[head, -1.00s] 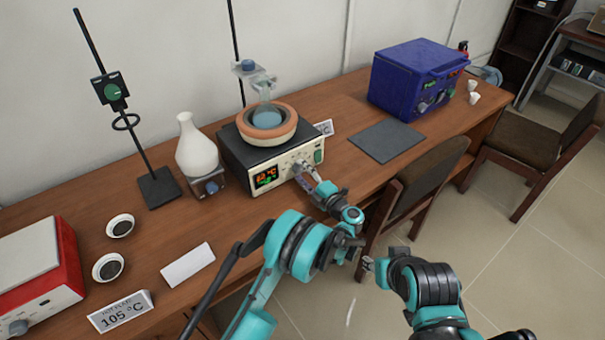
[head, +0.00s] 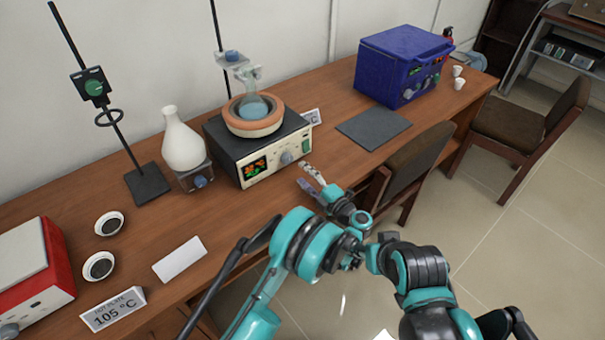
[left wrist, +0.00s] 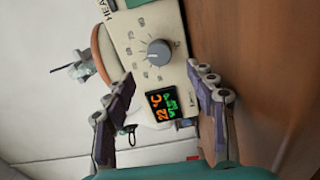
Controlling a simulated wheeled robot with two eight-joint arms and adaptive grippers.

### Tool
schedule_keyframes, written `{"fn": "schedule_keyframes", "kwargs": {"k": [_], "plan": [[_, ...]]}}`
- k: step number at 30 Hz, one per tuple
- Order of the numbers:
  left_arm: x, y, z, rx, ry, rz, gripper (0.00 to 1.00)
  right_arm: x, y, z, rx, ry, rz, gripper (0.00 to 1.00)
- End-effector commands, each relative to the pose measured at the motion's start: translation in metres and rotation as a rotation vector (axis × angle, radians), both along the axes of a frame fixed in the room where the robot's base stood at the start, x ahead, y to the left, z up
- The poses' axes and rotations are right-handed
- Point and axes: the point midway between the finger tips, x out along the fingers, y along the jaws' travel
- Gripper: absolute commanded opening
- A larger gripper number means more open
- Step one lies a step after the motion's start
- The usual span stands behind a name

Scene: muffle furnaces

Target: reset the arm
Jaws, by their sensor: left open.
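My left gripper (head: 309,181) is open and empty, in front of the heating unit (head: 228,143) and apart from it. In the left wrist view its two fingers (left wrist: 160,78) stand spread, with the unit's grey knob (left wrist: 155,53) and lit display (left wrist: 164,105) seen between and beyond them. The display seems to read 22 °C in orange, with green figures beside it. The knob also shows on the unit's front in the head view (head: 286,158). My right arm's gripper end (head: 374,257) is near my left forearm and partly hidden; its jaws cannot be made out.
A round flask (head: 252,107) sits in the heating bowl (head: 254,127) on the unit. A white flask (head: 183,146), a blue box (head: 385,72), a dark mat (head: 373,128) and a red-sided hot plate (head: 58,262) are on the table. A chair (head: 415,160) stands close to my arms.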

Motion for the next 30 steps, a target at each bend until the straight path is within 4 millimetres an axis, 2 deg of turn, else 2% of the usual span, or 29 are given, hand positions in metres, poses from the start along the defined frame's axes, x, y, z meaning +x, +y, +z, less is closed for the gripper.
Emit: {"fn": "schedule_keyframes", "kwargs": {"k": [9, 11, 13, 14, 16, 21, 24, 27, 30], "plan": [[0.000, 0.000, 0.001, 0.001, -0.001, -0.001, 0.56, 0.000, 0.000, 0.000, 0.000, 0.000, 0.000, 0.40], [0.002, 0.001, 0.005, 0.005, -0.005, -0.006, 0.56, 0.000, 0.000, 0.000, 0.000, 0.000, 0.000, 0.40], [0.007, 0.002, 0.020, 0.019, -0.016, -0.025, 0.56, 0.000, 0.000, 0.000, 0.000, 0.000, 0.000, 0.40], [0.011, 0.003, 0.030, 0.031, -0.025, -0.039, 0.56, 0.000, 0.000, 0.000, 0.000, 0.000, 0.000, 0.40], [0.022, 0.006, 0.066, 0.071, -0.053, -0.087, 0.56, 0.000, 0.000, 0.000, 0.000, 0.000, 0.000, 0.40], [0.045, 0.013, 0.184, 0.254, -0.121, -0.284, 0.56, 0.000, 0.000, 0.000, 0.000, 0.000, 0.000, 0.40], [0.044, 0.016, 0.240, 0.380, -0.127, -0.402, 0.56, 0.000, 0.000, 0.000, 0.000, 0.000, 0.000, 0.40], [0.035, 0.020, 0.281, 0.509, -0.104, -0.518, 0.56, 0.000, 0.000, 0.000, 0.000, 0.000, 0.000, 0.40], [0.016, 0.026, 0.306, 0.638, -0.052, -0.631, 0.56, 0.000, 0.000, 0.000, 0.000, 0.000, 0.000, 0.40]]}}
